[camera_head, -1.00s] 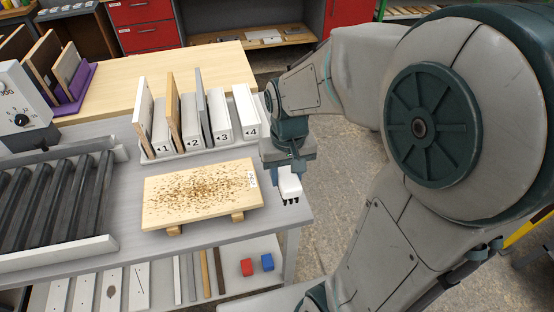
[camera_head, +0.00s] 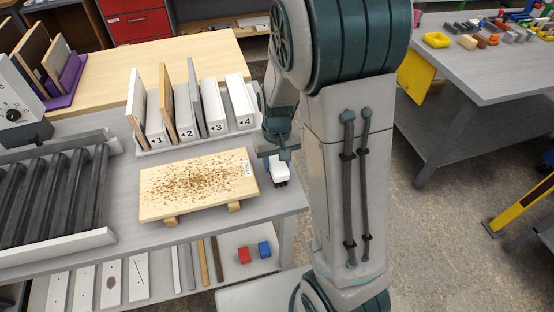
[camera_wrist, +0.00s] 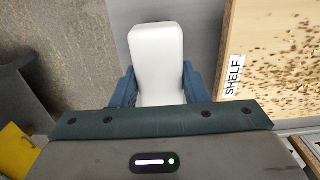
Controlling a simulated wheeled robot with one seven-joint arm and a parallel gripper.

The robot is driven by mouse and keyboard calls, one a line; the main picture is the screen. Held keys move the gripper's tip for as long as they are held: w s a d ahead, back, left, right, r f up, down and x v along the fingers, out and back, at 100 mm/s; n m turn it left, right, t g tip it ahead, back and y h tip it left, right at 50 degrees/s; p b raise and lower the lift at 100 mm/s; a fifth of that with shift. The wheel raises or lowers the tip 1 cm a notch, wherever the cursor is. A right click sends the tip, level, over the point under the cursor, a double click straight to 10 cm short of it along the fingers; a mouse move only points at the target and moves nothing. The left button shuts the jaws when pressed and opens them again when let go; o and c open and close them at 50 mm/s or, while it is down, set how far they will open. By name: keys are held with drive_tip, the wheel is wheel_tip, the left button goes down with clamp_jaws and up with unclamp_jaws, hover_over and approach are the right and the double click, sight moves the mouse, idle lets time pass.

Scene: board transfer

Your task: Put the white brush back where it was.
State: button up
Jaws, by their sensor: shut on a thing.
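The white brush (camera_head: 279,170) is in my gripper (camera_head: 280,158), just right of the speckled board in the head view. In the wrist view the brush (camera_wrist: 157,60) sits between the two blue fingers of my gripper (camera_wrist: 158,85), which are shut on it. The brush is over or on the grey table's right end; I cannot tell whether it touches the surface. Its bristles are mostly hidden.
A wooden board (camera_head: 200,184) with brown specks and a label lies on wooden supports beside the brush. A numbered rack (camera_head: 190,142) with upright boards stands behind it. Black rollers (camera_head: 50,200) are at left. A lower shelf (camera_head: 165,290) holds strips and red and blue blocks.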

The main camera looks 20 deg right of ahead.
drive_tip(key=shift+f, duration=0.1)
drive_tip(key=o, duration=0.5)
drive_tip(key=shift+f, duration=0.1)
drive_tip(key=o, duration=0.4)
drive_tip(key=shift+o, duration=0.2)
